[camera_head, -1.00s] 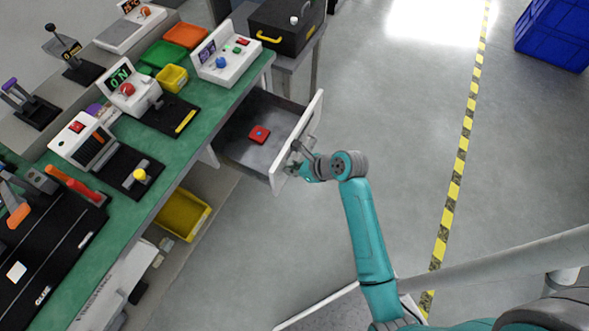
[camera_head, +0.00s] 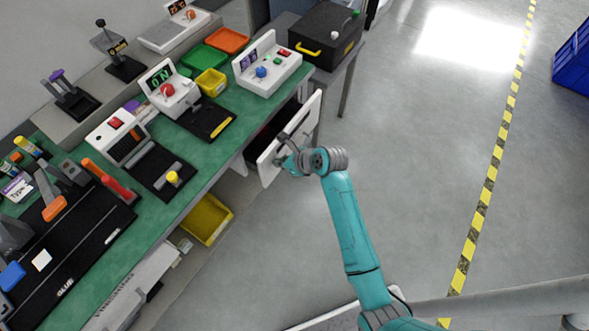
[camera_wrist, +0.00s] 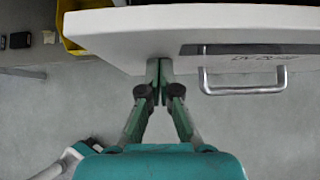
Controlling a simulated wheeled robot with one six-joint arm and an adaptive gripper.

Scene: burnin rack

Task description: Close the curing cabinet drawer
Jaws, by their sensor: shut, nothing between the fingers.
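A dark label strip sits above the handle. The inside of the drawer is mostly hidden.
The green bench (camera_head: 207,165) carries several devices and trays. A yellow bin (camera_head: 207,219) sits below it. A black case (camera_head: 326,38) stands on a side table at the back.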

